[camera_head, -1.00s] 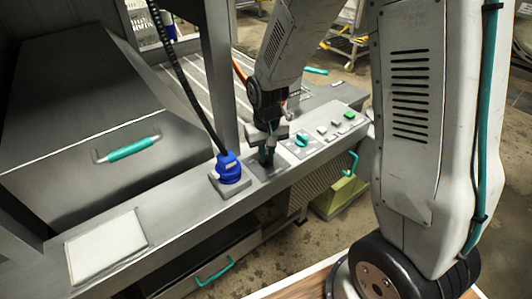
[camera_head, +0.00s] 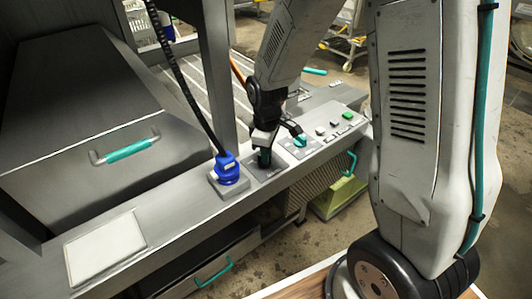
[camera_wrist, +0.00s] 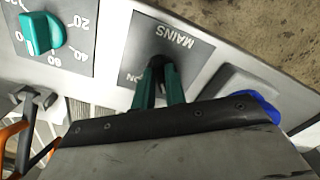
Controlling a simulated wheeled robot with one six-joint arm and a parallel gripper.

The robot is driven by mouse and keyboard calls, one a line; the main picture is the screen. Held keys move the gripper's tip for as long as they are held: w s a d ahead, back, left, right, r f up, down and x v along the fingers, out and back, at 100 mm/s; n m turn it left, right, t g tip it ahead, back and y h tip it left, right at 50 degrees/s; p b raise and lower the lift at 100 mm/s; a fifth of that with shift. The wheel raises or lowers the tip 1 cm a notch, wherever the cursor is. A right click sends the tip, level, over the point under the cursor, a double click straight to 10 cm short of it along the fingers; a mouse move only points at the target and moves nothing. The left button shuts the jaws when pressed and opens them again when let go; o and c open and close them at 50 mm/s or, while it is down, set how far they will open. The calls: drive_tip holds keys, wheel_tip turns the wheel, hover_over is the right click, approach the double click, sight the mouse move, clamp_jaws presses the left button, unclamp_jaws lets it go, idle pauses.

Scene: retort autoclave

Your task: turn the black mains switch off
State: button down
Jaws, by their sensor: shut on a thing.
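The black mains switch (camera_wrist: 157,62) sits on a grey plate marked MAINS (camera_wrist: 190,50) in the wrist view. Part of the "ON" lettering shows on the plate, and my fingers hide much of the switch. My gripper (camera_wrist: 160,75) has green-tipped fingers closed around the switch knob. In the head view my gripper (camera_head: 264,158) points down onto the mains plate (camera_head: 272,172), between the blue plug and the teal dial; the switch itself is hidden there.
The blue plug (camera_head: 228,168) with its black cable stands just left of my gripper. A teal dial (camera_head: 300,140) and several small buttons, one green (camera_head: 348,116), lie to the right. A hood with a teal handle (camera_head: 128,150) is at the left.

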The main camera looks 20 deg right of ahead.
drive_tip(key=shift+w+n, duration=0.1)
drive_tip(key=shift+n, duration=0.8)
drive_tip(key=c, duration=1.4)
unclamp_jaws()
drive_tip(key=shift+c, duration=0.2)
drive_tip(key=shift+r, duration=0.1)
wheel_tip(320, 180, up, 8)
drive_tip(key=shift+f, duration=0.2)
